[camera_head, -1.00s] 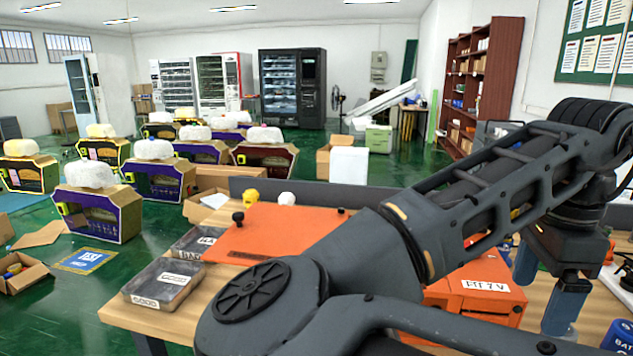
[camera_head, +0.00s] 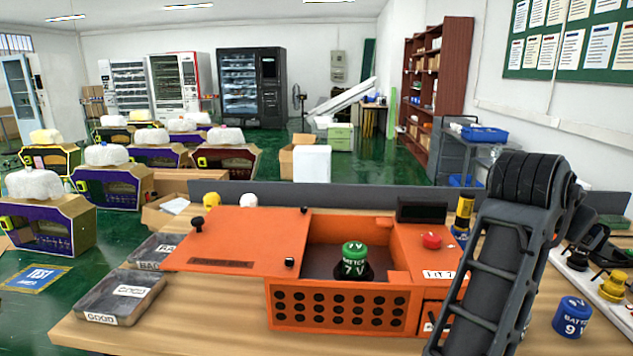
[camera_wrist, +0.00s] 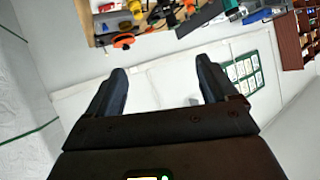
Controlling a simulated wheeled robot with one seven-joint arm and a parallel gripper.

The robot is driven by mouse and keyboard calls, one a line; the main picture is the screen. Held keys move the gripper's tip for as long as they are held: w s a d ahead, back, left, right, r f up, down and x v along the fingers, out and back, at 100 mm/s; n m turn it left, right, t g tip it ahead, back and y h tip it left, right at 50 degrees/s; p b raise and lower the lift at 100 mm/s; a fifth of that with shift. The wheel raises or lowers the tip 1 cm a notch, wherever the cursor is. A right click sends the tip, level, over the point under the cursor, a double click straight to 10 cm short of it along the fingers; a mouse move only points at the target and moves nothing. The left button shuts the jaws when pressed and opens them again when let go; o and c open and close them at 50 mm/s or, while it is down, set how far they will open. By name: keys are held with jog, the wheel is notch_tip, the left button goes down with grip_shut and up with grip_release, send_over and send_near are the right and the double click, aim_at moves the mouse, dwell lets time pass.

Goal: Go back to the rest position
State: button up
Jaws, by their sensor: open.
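My gripper (camera_wrist: 160,90) shows in the wrist view with its two fingers spread wide apart and nothing between them. Beyond the fingers are a white wall and part of the room, tilted. In the head view my arm is folded at the right, and the gripper itself is not seen there. An orange box (camera_head: 345,303) stands on the wooden table (camera_head: 190,335) with its lid panel (camera_head: 240,240) at the left. A green-topped battery marked 7 V (camera_head: 354,262) stands upright inside the open box.
A blue 9 V battery (camera_head: 572,317) stands at the right beside my arm. A low grey panel (camera_head: 330,196) runs along the back. The table front is clear.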

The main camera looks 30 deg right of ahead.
jog(key=w+a+n+t+h, duration=0.3)
jog(key=w+a+n+t, duration=0.1)
jog(key=n+t, duration=0.6)
jog(key=s+a+f+n+t+y, duration=0.3)
jog(key=a+f+n+t+y, duration=0.2)
jog(key=a+f+n+y, duration=0.5)
jog(key=s+a+f+y, duration=0.2)
jog(key=s+a+f, duration=0.1)
jog(key=s+a, duration=0.7)
jog(key=s+a+f+y, duration=0.3)
jog(key=s+a+f, duration=0.1)
jog(key=s+a, duration=0.7)
jog(key=shift+s+f+g, duration=0.3)
jog(key=shift+s, duration=0.5)
jog(key=shift+c, duration=0.4)
